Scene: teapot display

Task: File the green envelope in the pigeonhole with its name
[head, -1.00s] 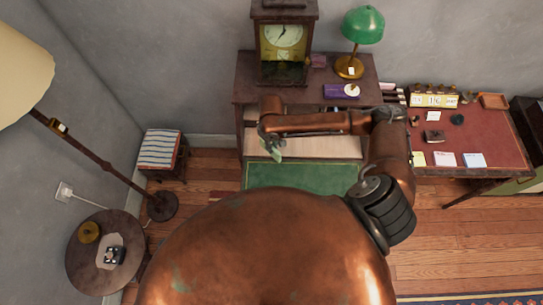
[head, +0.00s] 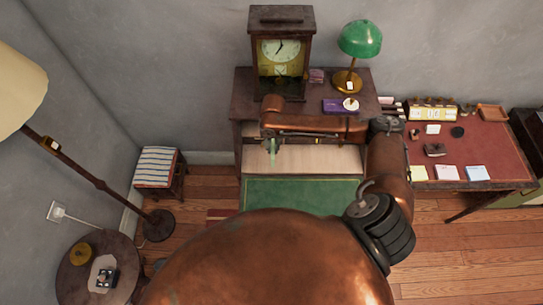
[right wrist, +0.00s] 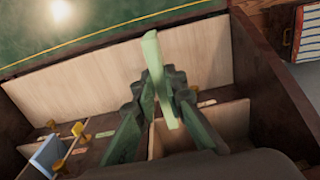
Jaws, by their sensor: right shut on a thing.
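The green envelope (right wrist: 157,75) is seen nearly edge-on in the right wrist view, upright between the fingers of my right gripper (right wrist: 160,92). My right gripper is shut on it. In the head view, the right gripper (head: 271,133) and the envelope (head: 273,153) are at the left part of the desk's opening, in front of the pigeonholes. In the right wrist view, the wooden pigeonholes (right wrist: 170,138) have thin dividers and small labels, including a green label (right wrist: 106,133) and a pink label (right wrist: 207,103). Their names are unreadable. My left gripper is not in view.
A blue envelope (right wrist: 48,155) stands in a compartment at left, near small brass knobs (right wrist: 78,129). A clock (head: 281,55), green lamp (head: 360,40) and purple box (head: 341,106) stand on the desk top. The green writing surface (head: 300,193) is clear.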

